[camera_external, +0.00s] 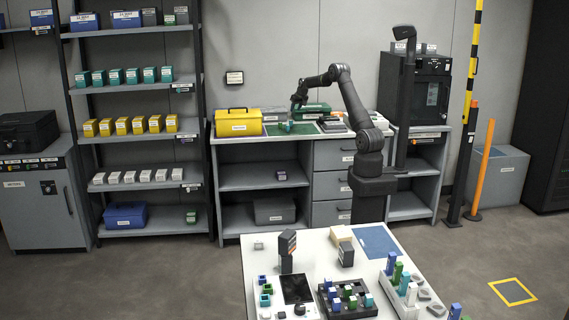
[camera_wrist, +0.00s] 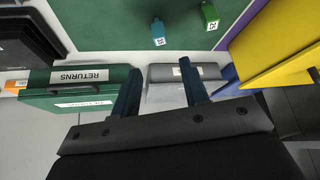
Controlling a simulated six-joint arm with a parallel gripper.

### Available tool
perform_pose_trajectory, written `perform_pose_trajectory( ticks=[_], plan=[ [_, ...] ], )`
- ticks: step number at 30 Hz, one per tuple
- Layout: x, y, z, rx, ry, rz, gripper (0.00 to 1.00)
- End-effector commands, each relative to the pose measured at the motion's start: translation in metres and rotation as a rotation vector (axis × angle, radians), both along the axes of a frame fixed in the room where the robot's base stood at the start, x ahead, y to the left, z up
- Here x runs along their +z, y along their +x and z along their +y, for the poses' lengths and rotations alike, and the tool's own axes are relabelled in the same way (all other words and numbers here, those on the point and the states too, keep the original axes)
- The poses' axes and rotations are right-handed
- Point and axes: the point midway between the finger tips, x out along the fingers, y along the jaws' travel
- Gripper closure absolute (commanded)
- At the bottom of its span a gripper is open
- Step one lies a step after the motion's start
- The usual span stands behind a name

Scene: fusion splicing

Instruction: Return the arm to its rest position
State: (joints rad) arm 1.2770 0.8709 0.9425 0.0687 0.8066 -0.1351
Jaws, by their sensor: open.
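My arm reaches over the back workbench (camera_external: 225,142) in the external view. My gripper (camera_external: 297,104) is above the green mat (camera_external: 275,129) there, pointing down. In the wrist view the two dark fingers of my gripper (camera_wrist: 160,66) stand apart with nothing held between them. A teal block with a white label (camera_wrist: 158,34) and a green block with a white label (camera_wrist: 210,17) are on the green mat (camera_wrist: 100,25), beyond the fingertips. The exact height of the fingertips above the bench cannot be told.
A green box marked RETURNS (camera_wrist: 70,98) lies left of the fingers, a grey labelled case (camera_wrist: 172,73) behind them. A yellow toolbox (camera_external: 238,123) stands left on the bench. The white table (camera_external: 320,252) in front holds racks and small parts.

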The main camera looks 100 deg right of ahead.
Motion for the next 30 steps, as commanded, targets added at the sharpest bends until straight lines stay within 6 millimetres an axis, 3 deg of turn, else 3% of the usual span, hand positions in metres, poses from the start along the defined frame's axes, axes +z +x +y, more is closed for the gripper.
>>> perform_pose_trajectory(
  ticks=[3,22,28,30],
  plan=[
    [-0.024,0.005,-0.011,0.0,0.005,0.001,0.59],
    [-0.111,0.023,-0.057,0.0,0.003,0.001,0.59],
    [-0.066,0.023,-0.057,0.0,-0.004,-0.001,0.59],
    [-0.057,0.012,-0.055,-0.003,0.0,0.001,0.59]
  ],
)
